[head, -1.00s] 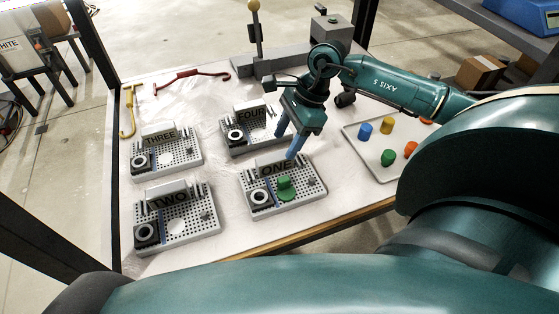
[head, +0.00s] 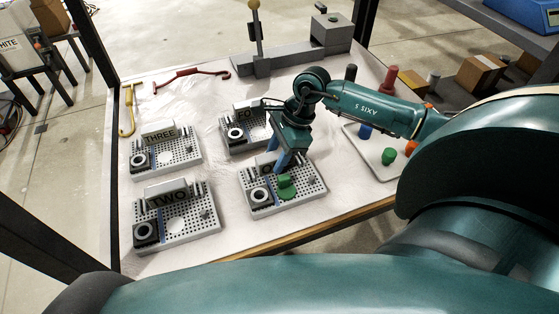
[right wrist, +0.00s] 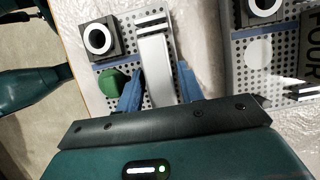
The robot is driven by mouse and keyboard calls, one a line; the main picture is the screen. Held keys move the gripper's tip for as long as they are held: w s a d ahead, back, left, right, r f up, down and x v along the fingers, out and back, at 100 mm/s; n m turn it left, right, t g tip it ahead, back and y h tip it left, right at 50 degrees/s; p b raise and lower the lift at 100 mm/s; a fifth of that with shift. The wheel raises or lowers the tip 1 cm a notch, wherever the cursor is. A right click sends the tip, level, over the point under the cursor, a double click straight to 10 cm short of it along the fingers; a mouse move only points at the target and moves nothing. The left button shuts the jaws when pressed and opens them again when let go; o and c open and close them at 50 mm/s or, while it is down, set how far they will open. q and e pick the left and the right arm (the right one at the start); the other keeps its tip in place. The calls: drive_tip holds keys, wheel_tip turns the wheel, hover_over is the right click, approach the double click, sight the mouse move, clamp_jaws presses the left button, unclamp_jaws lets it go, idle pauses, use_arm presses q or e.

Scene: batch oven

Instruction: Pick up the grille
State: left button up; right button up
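Board ONE (head: 300,200) is a pale perforated plate with a ring block, a green knob (head: 286,187) and an upright name block. In the right wrist view, a black-and-white striped piece (right wrist: 153,25), which looks like a grille, sits at the far end of the long white name block (right wrist: 156,65). I cannot tell for sure which part is the grille. My right gripper (head: 287,160) is low over board ONE and hides part of its name. In the right wrist view, its open blue fingers (right wrist: 158,78) lie either side of the white block, the left one beside the green knob.
Boards TWO (head: 205,225), THREE (head: 190,160) and FOUR (head: 232,150) stand close by. A tray (head: 380,172) with coloured pegs is to the right. Red (head: 190,74) and yellow (head: 126,112) hooked rods lie at the table's back left. A grey lever fixture (head: 285,60) stands behind.

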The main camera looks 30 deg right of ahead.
clamp_jaws()
idle(0.3)
drive_tip(key=shift+r, duration=0.15)
